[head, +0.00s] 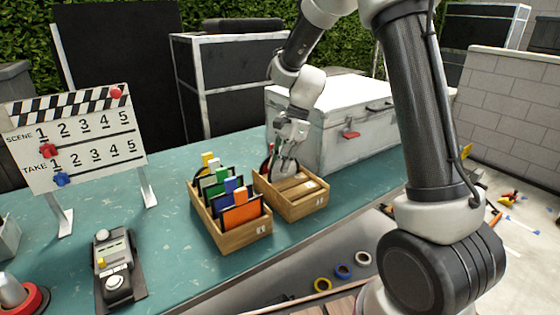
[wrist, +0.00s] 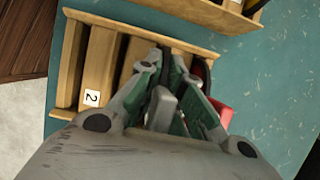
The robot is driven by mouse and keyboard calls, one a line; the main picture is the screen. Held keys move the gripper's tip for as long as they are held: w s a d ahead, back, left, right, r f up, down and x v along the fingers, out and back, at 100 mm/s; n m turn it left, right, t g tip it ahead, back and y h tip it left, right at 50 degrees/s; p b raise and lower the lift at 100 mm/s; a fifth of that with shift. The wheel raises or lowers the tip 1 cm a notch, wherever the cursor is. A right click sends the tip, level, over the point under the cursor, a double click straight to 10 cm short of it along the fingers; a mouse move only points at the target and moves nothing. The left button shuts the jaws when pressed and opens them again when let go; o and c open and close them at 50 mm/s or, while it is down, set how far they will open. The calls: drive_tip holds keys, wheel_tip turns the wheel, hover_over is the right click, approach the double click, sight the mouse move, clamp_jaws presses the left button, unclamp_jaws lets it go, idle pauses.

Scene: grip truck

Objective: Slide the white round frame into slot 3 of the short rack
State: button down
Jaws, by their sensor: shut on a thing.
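My gripper (head: 288,135) points down over the back part of the right-hand wooden rack (head: 305,208), which looks like the short rack. It is shut on the white round frame (head: 284,169), whose pale disc shows just below the fingers, with its lower part hidden by the rack's wood. In the wrist view a pale piece (wrist: 163,108) shows between the fingers. The rack (wrist: 66,60) there has wooden dividers and a label reading 2 (wrist: 91,98). The other slot labels are hidden or too small to read. I cannot tell which slot the frame is in.
A red piece with a dark edge (wrist: 222,113) is close beside the fingers. A second wooden rack (head: 236,238) with several coloured cards stands to the left. A silver case (head: 340,125) stands close behind. A clapperboard (head: 75,140) and a small device (head: 116,270) are further left.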

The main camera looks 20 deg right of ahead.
drive_tip(key=shift+f, duration=0.55)
drive_tip(key=c, duration=1.5)
unclamp_jaws()
drive_tip(key=v, duration=1.2)
